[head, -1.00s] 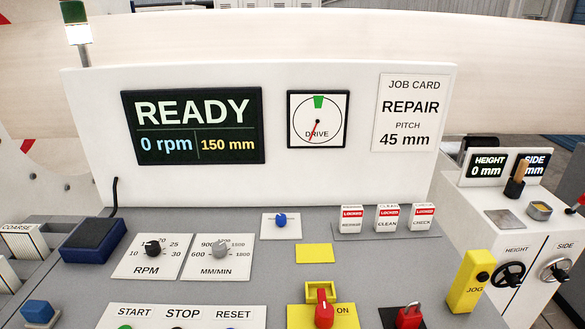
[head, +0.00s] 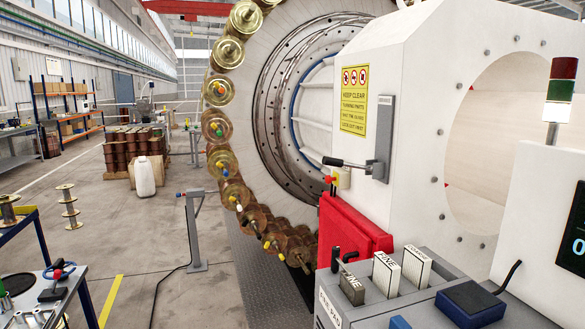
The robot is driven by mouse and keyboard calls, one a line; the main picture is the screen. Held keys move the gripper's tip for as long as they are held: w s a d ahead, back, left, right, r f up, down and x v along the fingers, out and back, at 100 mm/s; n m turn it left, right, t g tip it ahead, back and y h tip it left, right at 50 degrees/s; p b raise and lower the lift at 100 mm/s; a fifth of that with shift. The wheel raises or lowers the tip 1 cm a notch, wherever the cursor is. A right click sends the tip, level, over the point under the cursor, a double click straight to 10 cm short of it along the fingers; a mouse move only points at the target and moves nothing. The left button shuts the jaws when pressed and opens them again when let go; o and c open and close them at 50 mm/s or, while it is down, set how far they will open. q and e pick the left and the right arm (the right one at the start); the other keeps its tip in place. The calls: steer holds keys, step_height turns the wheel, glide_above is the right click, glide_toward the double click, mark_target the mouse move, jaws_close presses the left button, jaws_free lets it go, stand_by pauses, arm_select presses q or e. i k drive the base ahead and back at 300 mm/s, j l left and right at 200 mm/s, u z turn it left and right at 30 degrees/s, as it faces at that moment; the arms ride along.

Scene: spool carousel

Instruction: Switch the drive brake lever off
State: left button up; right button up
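A lever with a dark handle (head: 345,163) sticks out to the left, roughly level, from a tall grey plate (head: 384,140) on the white machine housing. The small label at the top of the plate is too small to read, so I cannot tell for sure that this is the drive brake lever. Neither of my grippers is in view.
A yellow warning sign (head: 354,101) is left of the plate. A red box (head: 352,230) sits below the lever. The console carries a blue-black pad (head: 470,303). The large spool carousel (head: 300,95) stands behind; a grey post (head: 192,235) stands on open floor.

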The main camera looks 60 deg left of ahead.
mark_target(335, 162)
steer(key=u, duration=1.7)
steer(key=z, duration=0.2)
steer(key=i+j+z, duration=0.95)
steer(key=j+z, duration=0.15)
steer(key=i+j, duration=0.15)
steer(key=j, duration=0.2)
steer(key=i+j, duration=0.15)
steer(key=j, duration=0.15)
steer(key=i+j, duration=0.15)
steer(key=j, duration=0.2)
steer(key=i+j, duration=0.1)
steer(key=j, duration=0.25)
steer(key=i+j, duration=0.15)
steer(key=j, duration=0.2)
